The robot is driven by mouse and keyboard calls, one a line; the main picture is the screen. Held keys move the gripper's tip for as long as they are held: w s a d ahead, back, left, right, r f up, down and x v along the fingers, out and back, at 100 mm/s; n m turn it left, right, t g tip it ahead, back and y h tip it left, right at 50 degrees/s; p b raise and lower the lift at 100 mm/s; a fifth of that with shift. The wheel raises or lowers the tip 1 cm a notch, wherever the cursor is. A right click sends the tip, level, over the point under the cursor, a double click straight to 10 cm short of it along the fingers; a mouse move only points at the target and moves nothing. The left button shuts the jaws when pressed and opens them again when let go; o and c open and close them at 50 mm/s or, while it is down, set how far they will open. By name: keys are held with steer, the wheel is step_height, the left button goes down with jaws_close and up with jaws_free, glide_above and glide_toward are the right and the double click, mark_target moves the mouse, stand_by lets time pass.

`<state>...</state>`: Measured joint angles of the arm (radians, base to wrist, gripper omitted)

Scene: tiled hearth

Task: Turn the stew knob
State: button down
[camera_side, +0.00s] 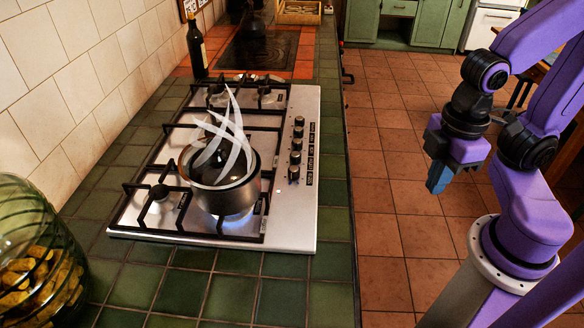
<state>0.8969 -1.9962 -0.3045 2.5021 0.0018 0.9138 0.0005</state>
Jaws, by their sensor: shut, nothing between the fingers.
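The stove knobs (296,146) are several small dark knobs in a row along the right side of the steel gas hob (303,222). Dark labels run beside them, too small to read, so I cannot tell which knob is the stew one. A pot (229,196) stands on the front burner, with a blue flame glow under it and pale wisps of steam above. My gripper (436,190) is shut and empty, pointing down over the floor to the right of the counter, well apart from the knobs.
A dark bottle (197,48) stands at the back left by the tiled wall. A green glass jar (38,262) is at the front left. The green tiled counter (335,190) right of the hob is clear.

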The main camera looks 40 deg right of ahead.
steer(key=c, duration=1.8)
jaws_free()
steer(key=o, duration=0.5)
steer(key=shift+c, duration=0.2)
steer(key=o, duration=0.5)
steer(key=shift+w+a, duration=0.3)
steer(key=shift+w, duration=0.1)
steer(key=shift+o, duration=0.5)
steer(key=w+m, duration=0.1)
steer(key=w+a, duration=0.1)
steer(key=w+a+m, duration=0.1)
steer(key=shift+w+r+m, duration=0.3)
steer(key=shift+w+r, duration=0.1)
steer(key=m, duration=1.5)
glide_above(294, 169)
step_height(294, 169, down, 3)
step_height(294, 169, down, 17)
steer(key=shift+r, duration=0.1)
steer(key=shift+c, duration=0.2)
